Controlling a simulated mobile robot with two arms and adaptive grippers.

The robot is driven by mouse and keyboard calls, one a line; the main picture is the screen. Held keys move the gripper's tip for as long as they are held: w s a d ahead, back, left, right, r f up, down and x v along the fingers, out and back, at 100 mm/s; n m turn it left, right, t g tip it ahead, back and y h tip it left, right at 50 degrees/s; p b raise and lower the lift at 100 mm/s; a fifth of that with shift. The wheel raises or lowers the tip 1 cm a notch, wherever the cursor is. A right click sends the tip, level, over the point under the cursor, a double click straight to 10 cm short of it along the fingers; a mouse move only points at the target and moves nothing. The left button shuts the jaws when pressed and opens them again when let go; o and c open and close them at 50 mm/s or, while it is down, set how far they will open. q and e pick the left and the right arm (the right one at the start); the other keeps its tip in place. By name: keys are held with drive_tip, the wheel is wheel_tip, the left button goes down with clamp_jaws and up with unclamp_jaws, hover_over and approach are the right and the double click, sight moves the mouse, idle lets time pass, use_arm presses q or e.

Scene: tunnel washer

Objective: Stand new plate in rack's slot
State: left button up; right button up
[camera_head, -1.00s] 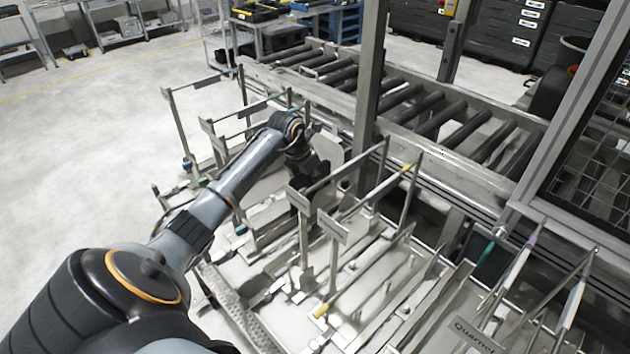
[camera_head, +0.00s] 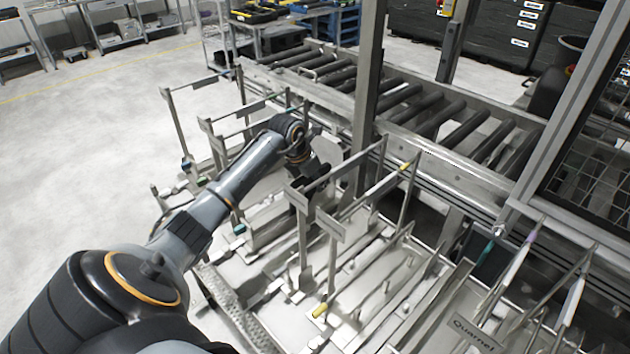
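The rack (camera_head: 262,325) is a pale metal frame with upright posts, crossbars and long parallel slots, filling the lower middle of the view. My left arm reaches over it from the lower left. My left gripper (camera_head: 303,188) is dark and points down among the posts at the rack's middle; its fingertips are partly hidden by a crossbar. A pale grey, rounded plate (camera_head: 331,150) shows just behind and to the right of the gripper, partly hidden by it. I cannot tell whether the fingers hold it. My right gripper is out of view.
A roller conveyor (camera_head: 405,100) runs behind the rack. A thick metal post (camera_head: 368,75) stands close behind the gripper. A mesh-sided frame (camera_head: 595,165) is at right. Upright posts with crossbars crowd the arm. Open floor (camera_head: 70,150) lies at left.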

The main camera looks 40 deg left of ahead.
use_arm(q)
drive_tip(key=shift+s+a+f, duration=0.2)
drive_tip(key=shift+a+f, duration=0.1)
drive_tip(key=shift+f, duration=0.05)
drive_tip(key=shift+s+a+r, duration=0.1)
drive_tip(key=shift+r, duration=0.35)
drive_tip(key=v, duration=1.1)
drive_tip(key=shift+d+r, duration=0.25)
